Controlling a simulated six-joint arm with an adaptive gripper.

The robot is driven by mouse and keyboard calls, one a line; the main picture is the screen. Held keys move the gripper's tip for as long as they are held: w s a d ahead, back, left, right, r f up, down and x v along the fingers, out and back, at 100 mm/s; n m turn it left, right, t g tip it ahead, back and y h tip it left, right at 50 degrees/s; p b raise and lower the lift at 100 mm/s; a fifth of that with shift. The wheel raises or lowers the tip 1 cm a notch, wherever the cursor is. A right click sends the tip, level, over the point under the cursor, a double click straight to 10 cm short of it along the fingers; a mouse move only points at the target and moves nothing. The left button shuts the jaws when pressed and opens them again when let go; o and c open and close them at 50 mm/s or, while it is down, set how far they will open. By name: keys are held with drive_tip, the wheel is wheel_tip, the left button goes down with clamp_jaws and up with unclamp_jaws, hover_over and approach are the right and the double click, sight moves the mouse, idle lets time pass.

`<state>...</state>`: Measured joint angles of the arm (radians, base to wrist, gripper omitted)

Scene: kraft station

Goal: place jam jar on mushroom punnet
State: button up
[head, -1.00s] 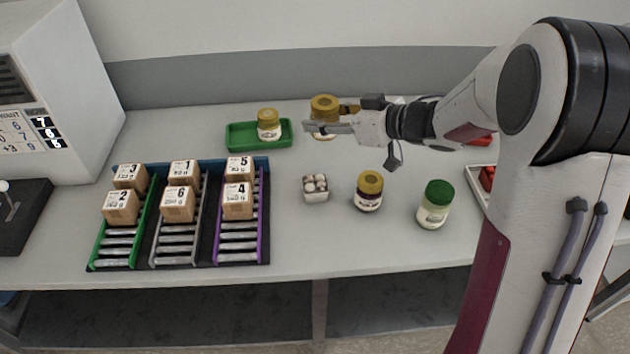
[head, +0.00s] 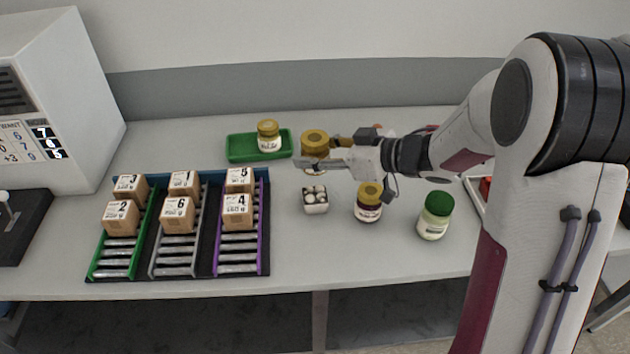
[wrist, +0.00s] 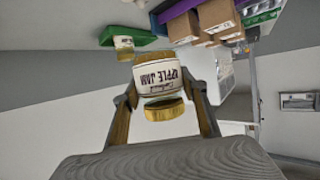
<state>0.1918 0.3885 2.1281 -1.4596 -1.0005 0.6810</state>
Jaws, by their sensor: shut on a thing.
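My gripper (head: 325,160) is shut on a jam jar with a gold lid (head: 315,137), held behind the mushroom punnet (head: 315,205) in the head view. The wrist view shows the jar's "apple jam" label (wrist: 157,77) between the two fingers of my gripper (wrist: 163,105). The punnet is a small open box of white mushrooms on the table, in front of the gripper in the picture. The jar and punnet are apart. Most of the held jar's body is hidden by my gripper in the head view.
A dark jar with a gold lid (head: 368,208) stands right of the punnet, and a green-lidded jar (head: 435,216) further right. A green tray (head: 238,148) holds another gold-lidded jar (head: 268,137). Numbered boxes sit on a roller rack (head: 180,258) at left.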

drive_tip(key=shift+f, duration=2)
drive_tip(key=shift+f, duration=0.1)
drive_tip(key=shift+f, duration=1.8)
drive_tip(key=shift+f, duration=0.1)
drive_tip(key=o, duration=1.4)
drive_tip(key=shift+v, duration=6.05)
